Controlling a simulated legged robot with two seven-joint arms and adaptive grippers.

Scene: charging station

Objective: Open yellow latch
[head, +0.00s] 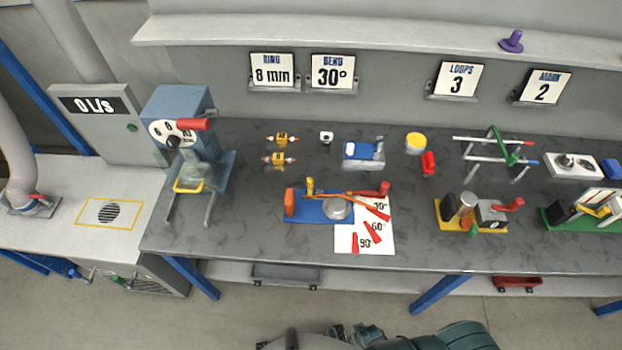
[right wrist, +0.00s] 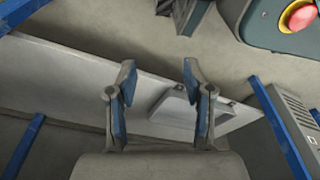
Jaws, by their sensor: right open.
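Two yellow parts could be the latch. A yellow handle (head: 188,186) sits low on the front of the blue-grey machine (head: 180,105) at the table's left end. A small upright yellow peg (head: 310,186) stands on the blue bending fixture (head: 300,210) at the middle of the table. I cannot tell whether either is open or shut. My right gripper (right wrist: 158,75) shows in the right wrist view with its fingers apart and nothing between them. It is away from both yellow parts, which that view does not show. My left gripper is in no view.
The dark table (head: 240,245) carries a yellow fixture (head: 452,216), a wire rack (head: 500,150) and small parts. A white sheet (head: 383,240) with red wedges lies beside the blue fixture. A low shelf (right wrist: 70,90) fills the right wrist view's middle.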

